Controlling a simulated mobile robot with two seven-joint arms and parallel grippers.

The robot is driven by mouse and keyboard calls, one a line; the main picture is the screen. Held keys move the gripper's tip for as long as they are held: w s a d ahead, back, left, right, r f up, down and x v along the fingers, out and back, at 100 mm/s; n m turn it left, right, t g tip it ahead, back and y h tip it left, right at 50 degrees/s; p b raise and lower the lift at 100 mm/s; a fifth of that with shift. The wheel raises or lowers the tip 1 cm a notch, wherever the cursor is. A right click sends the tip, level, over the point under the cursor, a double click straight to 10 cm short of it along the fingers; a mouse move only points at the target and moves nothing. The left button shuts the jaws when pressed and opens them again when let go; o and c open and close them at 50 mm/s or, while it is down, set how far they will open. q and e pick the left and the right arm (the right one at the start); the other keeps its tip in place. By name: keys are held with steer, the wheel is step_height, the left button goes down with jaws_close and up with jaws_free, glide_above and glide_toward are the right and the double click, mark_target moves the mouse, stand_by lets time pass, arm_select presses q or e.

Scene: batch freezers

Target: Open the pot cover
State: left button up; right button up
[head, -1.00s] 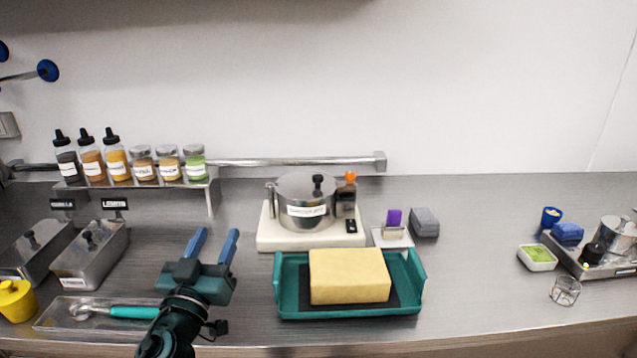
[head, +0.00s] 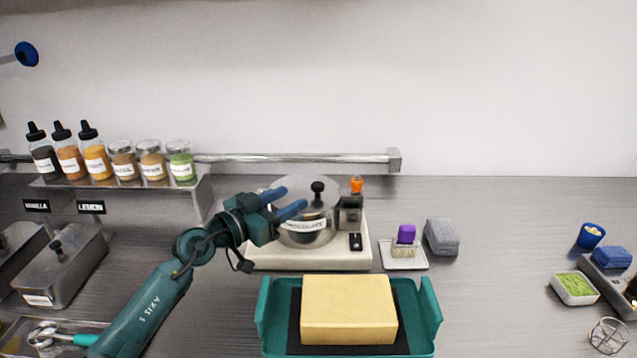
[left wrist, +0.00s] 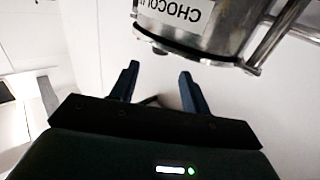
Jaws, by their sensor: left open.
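The steel pot (head: 308,237) with a "CHOCOLATE" label stands on a cream base (head: 300,259) at the middle back of the counter. Its domed cover (head: 300,190) is on, with a black knob (head: 318,187) on top. My left gripper (head: 294,200) is open and empty, in front of the left side of the pot, with its blue fingers pointing right toward the knob. In the left wrist view the pot (left wrist: 195,30) appears at the top, beyond the open fingers (left wrist: 158,80). Nothing is between the fingers. My right gripper is out of view.
A teal tray (head: 430,318) with a yellow block (head: 348,308) stands in front of the pot. A purple-handled brush (head: 406,236) and a grey block (head: 441,237) are to its right. Bottles on a shelf (head: 120,184) stand at left.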

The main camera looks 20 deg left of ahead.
mark_target(313, 187)
arm_select(q)
steer(key=b+x, duration=0.1)
steer(key=x, duration=0.8)
steer(key=shift+c, duration=0.5)
jaws_close()
